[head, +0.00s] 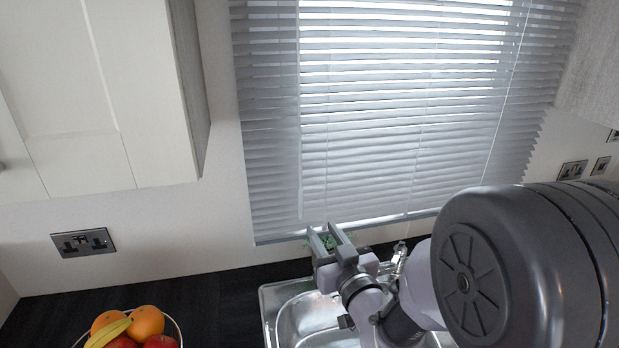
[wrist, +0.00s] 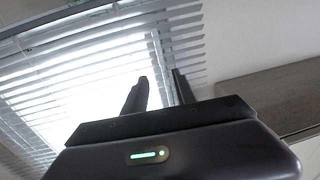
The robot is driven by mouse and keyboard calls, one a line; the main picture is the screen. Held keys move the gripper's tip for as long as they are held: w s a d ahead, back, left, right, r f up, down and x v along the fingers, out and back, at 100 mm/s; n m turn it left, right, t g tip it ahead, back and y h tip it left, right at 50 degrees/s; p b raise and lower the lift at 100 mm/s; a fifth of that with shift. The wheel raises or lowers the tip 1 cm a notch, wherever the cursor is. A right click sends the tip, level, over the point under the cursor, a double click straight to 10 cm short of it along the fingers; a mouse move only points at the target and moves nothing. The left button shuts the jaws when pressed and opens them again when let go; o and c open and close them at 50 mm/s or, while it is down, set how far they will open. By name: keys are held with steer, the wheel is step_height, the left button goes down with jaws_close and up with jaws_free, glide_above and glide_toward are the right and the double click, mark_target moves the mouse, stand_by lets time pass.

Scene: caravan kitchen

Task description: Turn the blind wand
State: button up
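The white slatted blind (head: 380,130) hangs over the window in the head view, and it also fills the upper left of the wrist view (wrist: 60,85). A thin pale line (head: 508,80) runs down the blind's right part; I cannot tell whether it is the wand or a cord. My gripper (head: 322,230) is in front of the blind's lower edge, left of its middle, with fingers pointing up. In the wrist view, my gripper (wrist: 160,76) shows two dark fingers apart with nothing between them.
A metal sink (head: 290,300) lies below my gripper. A fruit bowl (head: 178,326) stands at the lower left on the dark worktop (head: 215,300). A cream cupboard (head: 95,100) hangs at the upper left. Something small and green (head: 328,241) is behind my fingers.

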mark_target(302, 200)
steer(key=x, duration=1.3)
steer(key=shift+a+f+p, duration=0.1)
steer(key=shift+f+p, duration=0.1)
steer(key=shift+p, duration=0.15)
jaws_close()
